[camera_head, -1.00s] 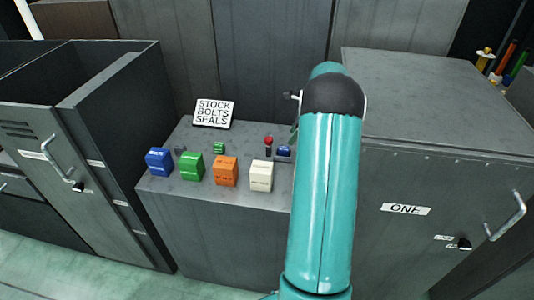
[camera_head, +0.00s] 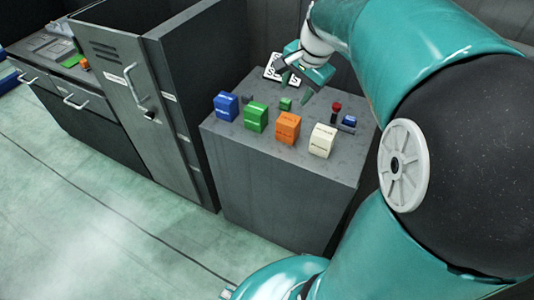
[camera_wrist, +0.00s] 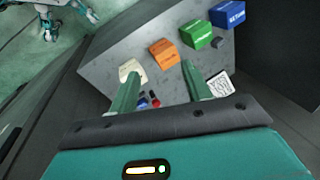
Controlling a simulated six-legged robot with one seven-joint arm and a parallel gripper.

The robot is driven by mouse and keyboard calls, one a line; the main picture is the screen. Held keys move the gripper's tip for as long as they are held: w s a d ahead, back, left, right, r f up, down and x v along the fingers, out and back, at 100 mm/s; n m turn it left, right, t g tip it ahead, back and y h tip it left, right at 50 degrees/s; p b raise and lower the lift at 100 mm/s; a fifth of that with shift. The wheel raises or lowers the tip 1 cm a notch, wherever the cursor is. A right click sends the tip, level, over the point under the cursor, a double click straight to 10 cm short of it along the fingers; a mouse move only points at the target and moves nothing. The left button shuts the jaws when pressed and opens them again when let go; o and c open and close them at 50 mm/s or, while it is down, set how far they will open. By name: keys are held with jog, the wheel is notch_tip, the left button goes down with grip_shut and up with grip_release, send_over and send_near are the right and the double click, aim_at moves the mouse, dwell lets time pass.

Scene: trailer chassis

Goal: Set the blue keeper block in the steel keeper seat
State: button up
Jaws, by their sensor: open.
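A large blue box (camera_head: 227,106) stands at the left end of a row on the grey bench; its lettering is too small to read. A small blue block (camera_head: 349,120) lies at the bench's right side, beside a red-topped peg (camera_head: 335,112). I cannot tell which is the keeper block. The large box also shows in the wrist view (camera_wrist: 227,14); the small block is partly seen between the fingers (camera_wrist: 143,103). My gripper (camera_head: 296,76) is open and empty above the bench's back; its spread fingers show in the wrist view (camera_wrist: 160,80). I cannot make out the steel keeper seat.
Green (camera_head: 255,117), orange (camera_head: 287,127) and white (camera_head: 322,140) boxes stand in the row. A tall grey cabinet (camera_head: 185,90) borders the bench's left. Floor at front left is clear.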

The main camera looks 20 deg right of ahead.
jog(key=s+a+n+t, duration=0.2)
jog(key=s+a+n, duration=1.1)
jog(key=s+a, duration=0.2)
jog(key=shift+s+h, duration=0.4)
jog(key=shift+s, duration=0.05)
